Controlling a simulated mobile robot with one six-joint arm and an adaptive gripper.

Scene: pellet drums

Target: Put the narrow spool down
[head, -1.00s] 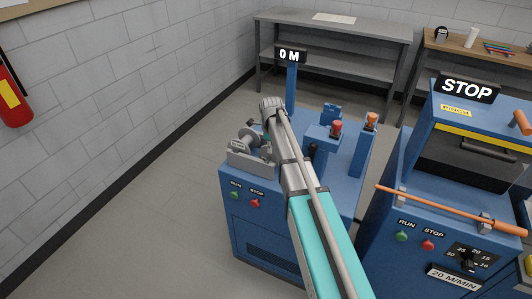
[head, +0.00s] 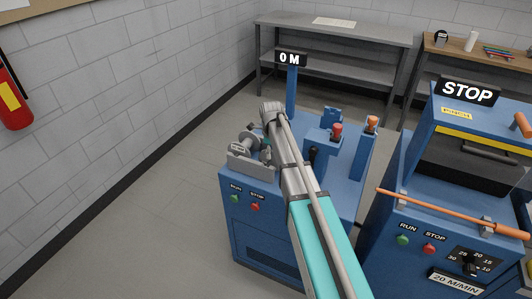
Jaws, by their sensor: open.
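A grey spool (head: 247,140) with flanges and a white label sits at a low grey bracket (head: 251,165) on the front left of the blue machine's top. Whether it rests fully in the bracket cannot be told. My gripper (head: 267,150) hangs below my wrist, just right of the spool. It is open and mostly hidden by my own arm, so whether a finger touches the spool is unclear.
The blue machine (head: 262,235) carries a "0 M" display (head: 291,59), RUN and STOP buttons and orange-red knobs (head: 336,131). A second blue machine (head: 400,265) with an orange rod (head: 440,208) stands right. Free floor lies left.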

